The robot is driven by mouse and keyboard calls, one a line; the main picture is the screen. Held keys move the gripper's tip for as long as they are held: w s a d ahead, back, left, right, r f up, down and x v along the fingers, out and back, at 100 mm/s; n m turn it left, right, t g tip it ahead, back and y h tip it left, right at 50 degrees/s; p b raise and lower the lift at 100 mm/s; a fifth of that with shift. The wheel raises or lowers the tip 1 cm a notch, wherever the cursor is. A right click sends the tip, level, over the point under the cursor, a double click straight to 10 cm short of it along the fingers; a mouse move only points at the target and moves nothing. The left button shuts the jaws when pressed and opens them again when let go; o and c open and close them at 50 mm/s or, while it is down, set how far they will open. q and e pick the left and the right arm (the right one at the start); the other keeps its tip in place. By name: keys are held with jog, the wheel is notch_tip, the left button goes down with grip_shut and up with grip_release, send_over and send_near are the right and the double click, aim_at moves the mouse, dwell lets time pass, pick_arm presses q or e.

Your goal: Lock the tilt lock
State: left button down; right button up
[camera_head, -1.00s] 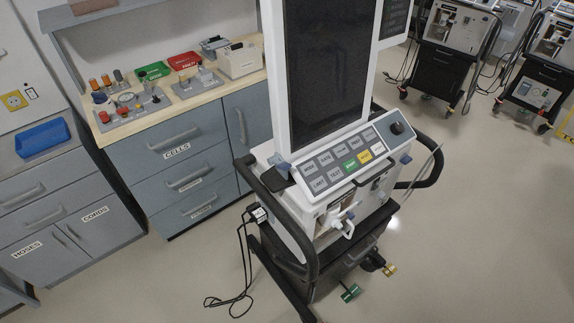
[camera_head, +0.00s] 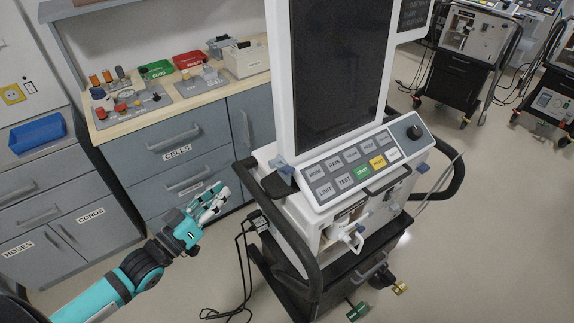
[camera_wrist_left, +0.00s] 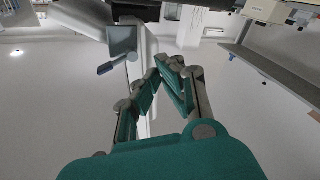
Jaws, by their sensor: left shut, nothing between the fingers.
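The ventilator (camera_head: 325,195) stands right of centre with a tall dark screen (camera_head: 335,65) above its button panel. A small blue-grey lever (camera_head: 281,165) sits at the screen's lower left corner; it may be the tilt lock, but I cannot read its position. The left wrist view shows a blue lever (camera_wrist_left: 112,65) on a grey block, beyond the fingers and to their left. My left gripper (camera_head: 222,193) is shut and empty, left of the ventilator and apart from the lever. It also shows in the left wrist view (camera_wrist_left: 167,62). My right gripper is out of view.
A black handrail (camera_head: 290,240) curves around the ventilator's near left side. A black cable (camera_head: 243,260) hangs to the floor beside it. The workbench (camera_head: 180,105) with trays and parts stands behind my left arm.

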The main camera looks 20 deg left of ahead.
pick_arm(q)
jog(key=s+d+r+m+h, duration=0.1)
jog(key=d+r+h, duration=0.3)
jog(key=r, duration=0.5)
jog(key=shift+s+d, duration=0.45)
jog(key=shift+d, duration=0.25)
notch_tip(320, 180, up, 4)
jog(key=p, duration=0.3)
send_over(276, 164)
jog(key=s, duration=0.2)
jog(key=shift+s+d+f+p, duration=0.2)
jog(key=shift+s+f, duration=0.1)
jog(key=shift+f, duration=0.45)
jog(key=shift+s+d+f+p, duration=0.1)
jog(key=shift+s+d+f, duration=0.2)
jog(key=shift+f, duration=0.5)
jog(key=shift+s+d+f+p, duration=0.15)
jog(key=shift+s+f, duration=0.2)
jog(key=shift+f, duration=0.4)
